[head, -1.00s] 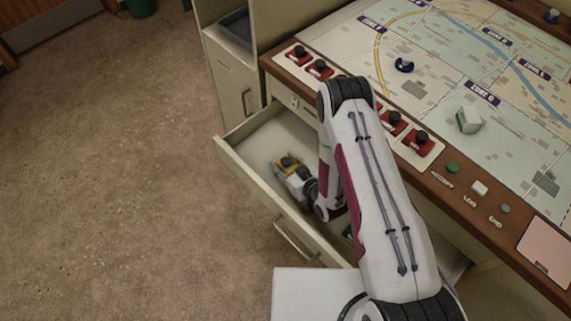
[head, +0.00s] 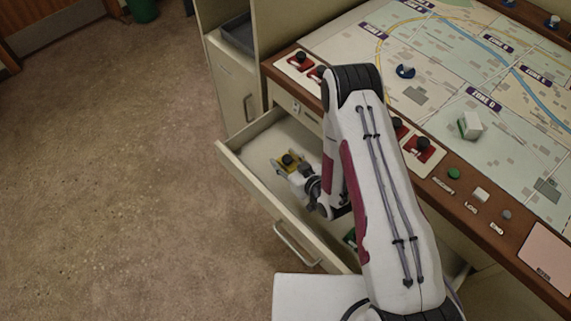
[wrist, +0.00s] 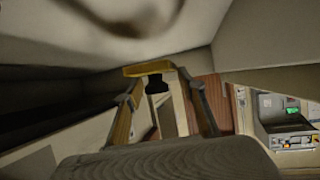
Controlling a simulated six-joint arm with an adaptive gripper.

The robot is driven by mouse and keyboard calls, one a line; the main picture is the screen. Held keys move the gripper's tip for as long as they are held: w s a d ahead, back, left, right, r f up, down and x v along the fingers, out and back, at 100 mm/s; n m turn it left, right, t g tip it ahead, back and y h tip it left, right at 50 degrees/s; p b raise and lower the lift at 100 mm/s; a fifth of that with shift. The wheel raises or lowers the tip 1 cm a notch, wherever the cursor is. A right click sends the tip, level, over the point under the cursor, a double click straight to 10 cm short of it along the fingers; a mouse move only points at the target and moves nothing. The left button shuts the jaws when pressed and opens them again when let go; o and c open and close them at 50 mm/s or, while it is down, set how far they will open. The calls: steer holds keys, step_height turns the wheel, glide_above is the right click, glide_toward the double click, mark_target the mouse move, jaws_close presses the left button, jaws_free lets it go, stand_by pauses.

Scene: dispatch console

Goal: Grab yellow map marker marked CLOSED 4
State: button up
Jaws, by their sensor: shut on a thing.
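A yellow marker (head: 289,162) with a black knob is over the open drawer (head: 240,168), toward its back left in the head view. My gripper (head: 288,169) is shut on it. In the wrist view the yellow marker (wrist: 150,69) spans the tips of the two fingers of my gripper (wrist: 158,80), with its black part between them. Any writing on the marker cannot be read. I cannot tell exactly how far it is above the drawer floor.
A green item (head: 350,238) lies in the drawer, partly behind my arm. The console desk with its map (head: 450,75) is to the right, with red-based black knobs (head: 302,58) along its edge.

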mark_target(285, 159)
steer(key=shift+r, duration=2.45)
steer(key=shift+r, duration=0.15)
